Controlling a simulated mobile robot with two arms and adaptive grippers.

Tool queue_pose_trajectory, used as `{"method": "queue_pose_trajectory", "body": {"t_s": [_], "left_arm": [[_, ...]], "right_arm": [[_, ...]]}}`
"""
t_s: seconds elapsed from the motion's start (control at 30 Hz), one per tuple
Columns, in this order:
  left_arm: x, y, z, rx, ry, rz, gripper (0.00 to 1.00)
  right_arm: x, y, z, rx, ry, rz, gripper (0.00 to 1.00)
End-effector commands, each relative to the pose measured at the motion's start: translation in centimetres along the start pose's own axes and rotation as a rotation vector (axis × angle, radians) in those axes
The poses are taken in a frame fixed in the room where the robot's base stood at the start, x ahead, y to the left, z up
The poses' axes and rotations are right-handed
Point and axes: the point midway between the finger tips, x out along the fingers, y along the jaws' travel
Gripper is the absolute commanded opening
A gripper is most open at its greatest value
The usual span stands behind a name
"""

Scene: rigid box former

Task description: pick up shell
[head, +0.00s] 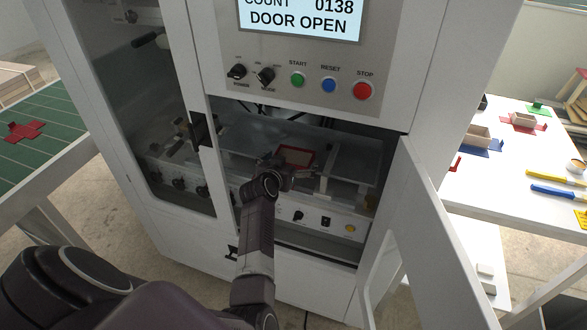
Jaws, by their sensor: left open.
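A shell with red edges and a darker middle (307,153) sits inside the open machine (345,140), on its inner deck; its lower part is hidden by my gripper. My left arm reaches in through the open door. My left gripper (288,172) is open at the near side of the shell; its fingers are small and dark, and I cannot tell whether they touch it. My right gripper is not in view.
The machine door (425,220) hangs open at right. Its display (300,17) reads DOOR OPEN. A green-topped table with a red cross-shaped blank (22,131) is at left. A white table (515,195) at right holds small trays, blanks and brushes.

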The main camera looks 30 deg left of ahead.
Motion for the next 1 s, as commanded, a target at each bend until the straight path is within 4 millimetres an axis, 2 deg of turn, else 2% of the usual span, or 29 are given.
{"method": "queue_pose_trajectory", "body": {"t_s": [0.03,0.1,0.47,0.8,1.0], "left_arm": [[0.9,0.1,0.3,-0.001,0.003,0.001,1.00],[1.4,0.0,0.3,0.000,0.002,0.000,1.00],[1.9,0.0,0.0,0.001,0.000,-0.001,1.00],[1.9,0.0,0.0,0.001,-0.001,-0.001,0.63],[1.9,0.0,0.0,0.002,0.000,-0.001,0.62]], "right_arm": [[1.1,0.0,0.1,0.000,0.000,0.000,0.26],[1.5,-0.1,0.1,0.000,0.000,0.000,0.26],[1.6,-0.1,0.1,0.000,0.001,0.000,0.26],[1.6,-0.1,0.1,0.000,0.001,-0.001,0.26],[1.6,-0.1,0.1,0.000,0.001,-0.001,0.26]]}}
